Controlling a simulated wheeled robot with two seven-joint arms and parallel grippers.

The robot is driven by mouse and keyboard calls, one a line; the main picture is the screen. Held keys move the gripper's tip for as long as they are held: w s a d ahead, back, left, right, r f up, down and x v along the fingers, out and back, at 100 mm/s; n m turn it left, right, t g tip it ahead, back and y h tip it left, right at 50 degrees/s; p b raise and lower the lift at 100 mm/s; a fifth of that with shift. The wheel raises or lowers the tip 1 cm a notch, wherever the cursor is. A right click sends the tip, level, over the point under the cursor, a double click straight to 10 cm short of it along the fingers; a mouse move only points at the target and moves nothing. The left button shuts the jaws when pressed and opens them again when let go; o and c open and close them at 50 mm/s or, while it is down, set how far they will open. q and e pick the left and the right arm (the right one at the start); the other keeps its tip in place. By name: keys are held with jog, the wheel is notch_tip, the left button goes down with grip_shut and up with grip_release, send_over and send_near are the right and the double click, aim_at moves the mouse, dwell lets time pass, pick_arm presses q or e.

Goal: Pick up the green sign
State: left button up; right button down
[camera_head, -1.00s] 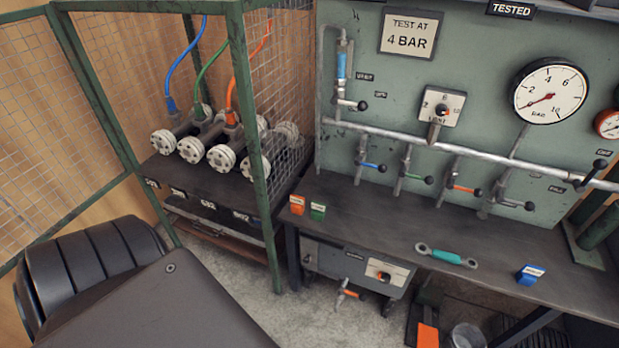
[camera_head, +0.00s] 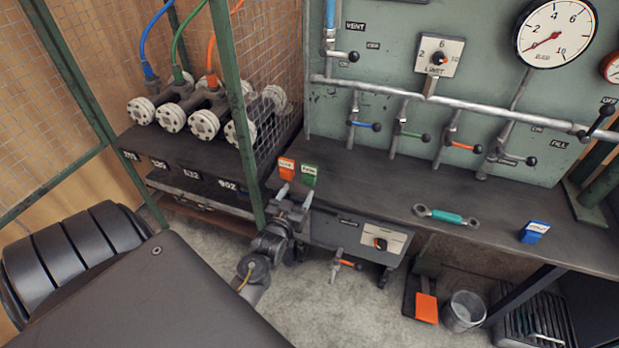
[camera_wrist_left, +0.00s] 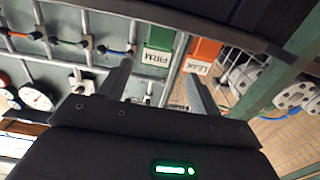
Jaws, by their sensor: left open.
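The green sign (camera_head: 309,175) is a small upright block with a white label. It stands at the left front edge of the dark bench. In the wrist view the green sign (camera_wrist_left: 160,38) shows upside down, its label seeming to read FIRM. My left gripper (camera_head: 295,192) is open and empty, its fingers pointing at the green sign and the orange sign (camera_head: 287,167) beside it. In the wrist view the green sign shows beyond the gap of my left gripper (camera_wrist_left: 158,72). The orange sign (camera_wrist_left: 205,50) lies beyond the right finger. My right gripper is not in view.
A blue sign (camera_head: 535,231) and a teal-handled spanner (camera_head: 446,216) lie further right on the bench (camera_head: 380,192). A green post (camera_head: 236,110) of the mesh cage stands close left of my gripper. Pipes and valve levers line the panel behind.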

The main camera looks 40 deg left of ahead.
aim_at(309, 173)
pick_arm(q)
jog(key=x, duration=0.5)
jog(key=shift+x, duration=2.75)
jog(key=shift+d+r, duration=0.1)
jog(key=c, duration=0.8)
